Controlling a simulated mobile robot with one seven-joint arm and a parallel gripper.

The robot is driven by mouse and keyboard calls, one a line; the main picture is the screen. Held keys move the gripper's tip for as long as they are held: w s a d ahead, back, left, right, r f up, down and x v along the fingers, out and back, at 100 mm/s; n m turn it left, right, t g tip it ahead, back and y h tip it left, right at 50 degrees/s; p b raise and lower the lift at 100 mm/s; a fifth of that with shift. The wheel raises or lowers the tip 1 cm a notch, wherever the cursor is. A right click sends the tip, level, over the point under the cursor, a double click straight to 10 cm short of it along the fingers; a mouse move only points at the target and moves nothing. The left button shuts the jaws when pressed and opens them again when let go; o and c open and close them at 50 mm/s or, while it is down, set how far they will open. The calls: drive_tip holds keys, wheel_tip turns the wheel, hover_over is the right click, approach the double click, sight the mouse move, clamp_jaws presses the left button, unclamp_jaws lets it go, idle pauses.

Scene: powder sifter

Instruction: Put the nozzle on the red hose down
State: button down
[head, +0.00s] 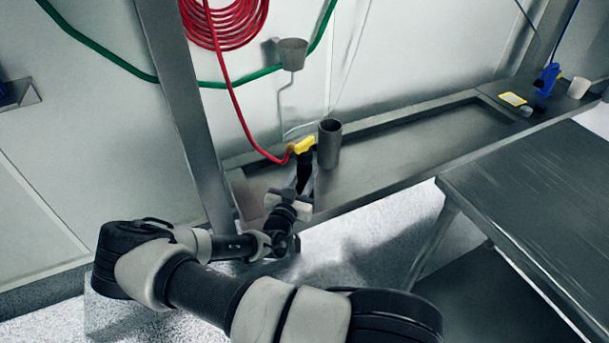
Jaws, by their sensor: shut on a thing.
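The red hose (236,98) hangs from a red coil (226,22) on the wall and curves down to the nozzle. The nozzle has a yellow top (303,145) and a dark lower part (304,172). My gripper (302,185) is shut on the nozzle's dark lower part, over the left part of the metal shelf (395,164). The nozzle is just left of an upright grey metal cup (330,143). I cannot tell whether the nozzle touches the cup or the shelf. My arm and gripper body hide part of the shelf's front edge.
A green hose (110,62) runs along the wall, with a small grey cup (292,53) mounted there. A metal post (184,100) stands left of my gripper. A blue tool (547,78) and a white cup (578,88) sit at the far right. A steel table (540,195) stands right. The shelf's middle is clear.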

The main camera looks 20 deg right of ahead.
drive_tip(key=c, duration=1.3)
unclamp_jaws()
